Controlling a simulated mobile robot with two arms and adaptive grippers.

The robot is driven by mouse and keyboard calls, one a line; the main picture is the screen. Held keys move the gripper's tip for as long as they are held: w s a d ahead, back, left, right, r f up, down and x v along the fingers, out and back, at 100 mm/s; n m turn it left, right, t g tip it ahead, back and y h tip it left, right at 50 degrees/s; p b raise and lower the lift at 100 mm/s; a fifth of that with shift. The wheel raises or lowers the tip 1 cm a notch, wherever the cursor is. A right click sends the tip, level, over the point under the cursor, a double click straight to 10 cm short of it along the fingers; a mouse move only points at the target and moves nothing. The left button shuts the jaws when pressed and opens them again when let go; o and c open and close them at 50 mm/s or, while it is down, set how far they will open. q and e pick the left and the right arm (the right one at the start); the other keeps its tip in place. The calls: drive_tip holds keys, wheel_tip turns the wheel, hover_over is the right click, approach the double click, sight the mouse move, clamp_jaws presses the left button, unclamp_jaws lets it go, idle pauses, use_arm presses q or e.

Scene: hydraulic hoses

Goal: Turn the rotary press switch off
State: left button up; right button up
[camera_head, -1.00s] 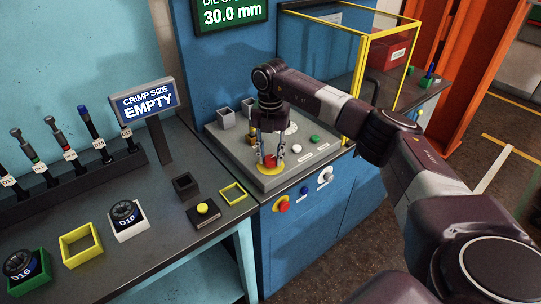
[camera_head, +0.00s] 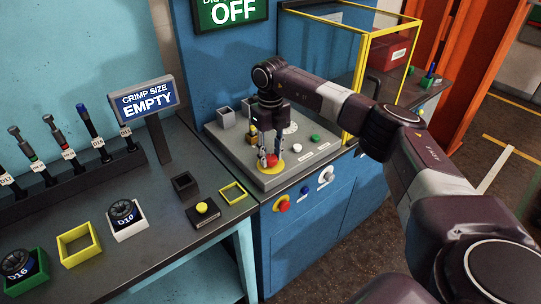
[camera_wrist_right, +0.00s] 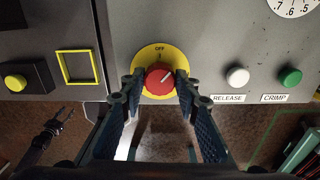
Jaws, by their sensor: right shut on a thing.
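The rotary press switch is a red knob (camera_head: 271,160) on a round yellow plate on the grey control panel. In the right wrist view the knob (camera_wrist_right: 160,79) has a white pointer line slanting up and right, and OFF is printed above it on the yellow plate (camera_wrist_right: 158,51). My right gripper (camera_head: 270,158) points down from above. Its fingertips (camera_wrist_right: 158,83) are shut on the knob's two sides. The display (camera_head: 233,12) above the panel reads OFF. A dark, small shape at lower left of the wrist view looks like my left gripper (camera_wrist_right: 50,132); its jaws are unclear.
A white RELEASE button (camera_wrist_right: 237,76) and a green CRIMP button (camera_wrist_right: 290,76) lie right of the knob. A yellow square frame (camera_wrist_right: 79,66) lies to the left. A yellow guard frame (camera_head: 362,75) stands right of the panel. The crimp size sign (camera_head: 148,102) reads EMPTY.

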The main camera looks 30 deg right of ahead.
sight(271, 157)
drive_tip(key=n, duration=0.4)
drive_tip(key=shift+n, duration=0.3)
drive_tip(key=shift+r+n+b, duration=0.1)
drive_tip(key=shift+n+b, duration=0.3)
drive_tip(key=shift+n, duration=1.4)
drive_tip(key=o, duration=1.2)
drive_tip(key=shift+c, duration=0.2)
wheel_tip(271, 157, up, 12)
